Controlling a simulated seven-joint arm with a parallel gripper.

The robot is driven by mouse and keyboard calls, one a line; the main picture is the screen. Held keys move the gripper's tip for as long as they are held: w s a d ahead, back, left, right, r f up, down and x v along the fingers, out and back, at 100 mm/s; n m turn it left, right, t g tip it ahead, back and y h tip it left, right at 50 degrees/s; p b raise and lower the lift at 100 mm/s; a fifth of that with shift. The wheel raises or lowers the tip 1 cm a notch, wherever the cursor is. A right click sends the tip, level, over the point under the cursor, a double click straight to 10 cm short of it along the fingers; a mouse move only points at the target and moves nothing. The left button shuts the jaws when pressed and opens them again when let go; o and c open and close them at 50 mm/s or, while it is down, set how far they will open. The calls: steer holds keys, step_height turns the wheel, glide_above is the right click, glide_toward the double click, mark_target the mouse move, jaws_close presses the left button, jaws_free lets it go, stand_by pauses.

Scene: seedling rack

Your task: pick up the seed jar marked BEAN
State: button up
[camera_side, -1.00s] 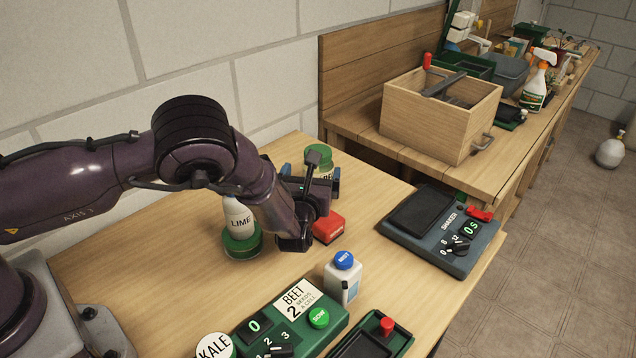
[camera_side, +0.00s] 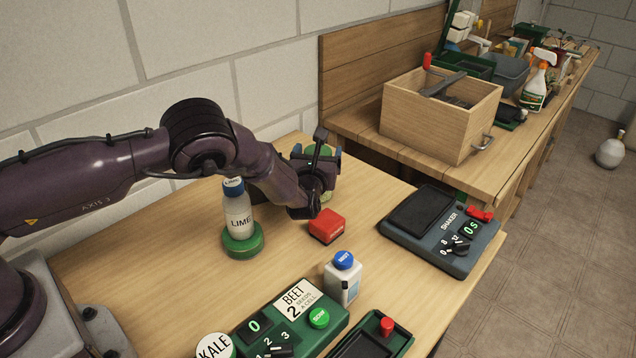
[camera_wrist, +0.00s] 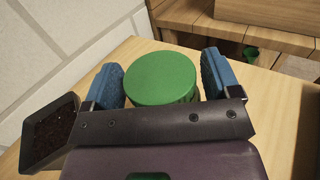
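A jar with a green lid (camera_wrist: 160,76) stands at the back of the near table, between the blue finger pads of my gripper (camera_wrist: 163,82) in the wrist view. The pads are on both sides of the lid, with narrow gaps showing, so my gripper looks open around it. In the side view, my gripper (camera_side: 318,165) covers most of the jar, and only some green of its lid (camera_side: 319,152) shows. Its label cannot be read now, so I cannot confirm the word BEAN.
A LIME bottle (camera_side: 238,214) stands on a green base left of my gripper. A red block (camera_side: 327,226) lies just in front. A dark tray (camera_wrist: 48,132) is left in the wrist view. The white bottle (camera_side: 343,280), KALE jar (camera_side: 214,346) and shaker (camera_side: 440,232) stand nearer or right.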

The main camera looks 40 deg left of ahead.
steer(key=c, duration=1.1)
steer(key=shift+r, duration=0.2)
steer(key=shift+c, duration=0.2)
